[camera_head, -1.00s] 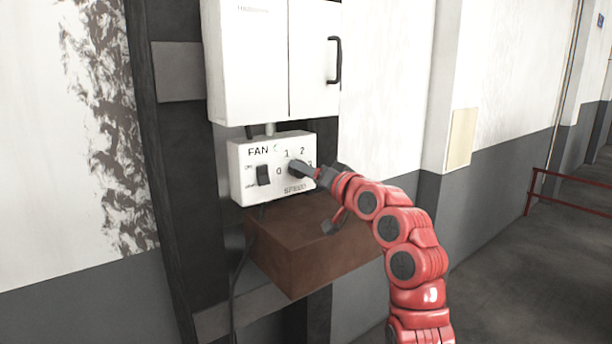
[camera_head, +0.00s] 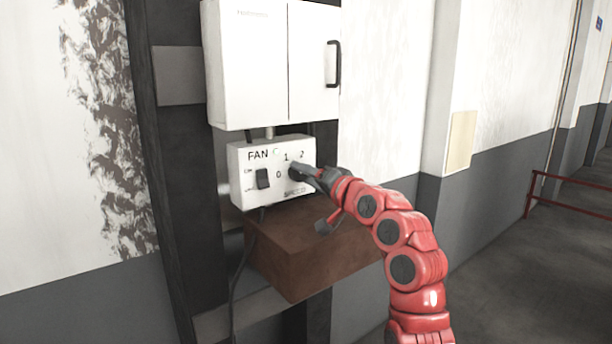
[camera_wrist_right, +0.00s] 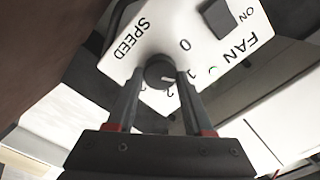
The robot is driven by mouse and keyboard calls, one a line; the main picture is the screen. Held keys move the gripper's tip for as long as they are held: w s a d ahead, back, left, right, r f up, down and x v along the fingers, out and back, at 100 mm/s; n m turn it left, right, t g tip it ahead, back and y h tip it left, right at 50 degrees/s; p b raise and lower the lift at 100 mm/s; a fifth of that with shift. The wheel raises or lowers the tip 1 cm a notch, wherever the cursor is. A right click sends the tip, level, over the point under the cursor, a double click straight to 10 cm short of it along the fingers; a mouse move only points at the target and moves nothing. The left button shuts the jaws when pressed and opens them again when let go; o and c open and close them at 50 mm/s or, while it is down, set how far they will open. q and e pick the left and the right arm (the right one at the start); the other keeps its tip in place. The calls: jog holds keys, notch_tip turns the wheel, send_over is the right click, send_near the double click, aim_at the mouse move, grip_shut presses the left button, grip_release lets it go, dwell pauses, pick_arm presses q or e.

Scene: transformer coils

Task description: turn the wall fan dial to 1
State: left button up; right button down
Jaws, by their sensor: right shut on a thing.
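The white fan control box (camera_head: 243,196) hangs under a white cabinet, printed FAN and SPEED, with 0, 1 and 2 around its dial. My right gripper (camera_head: 298,171) reaches it from the right and hides most of the dial in the head view. In the right wrist view the dark round dial (camera_wrist_right: 159,69) sits between the two fingers of my right gripper (camera_wrist_right: 160,77), which is shut on it. A small white mark on the dial appears to point between 1 and 2; its exact setting is hard to tell. My left gripper is out of view.
A black rocker switch (camera_head: 263,178) is left of the dial. The white cabinet (camera_head: 250,65) with a black handle is just above. A brown box (camera_head: 290,255) juts out below, close under my right gripper. Free room lies to the right.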

jog(key=shift+c, duration=1.4)
grip_release()
jog(key=b+v, duration=0.4)
jog(key=v, duration=1.3)
jog(key=shift+s, duration=0.15)
jog(key=shift+d, duration=0.1)
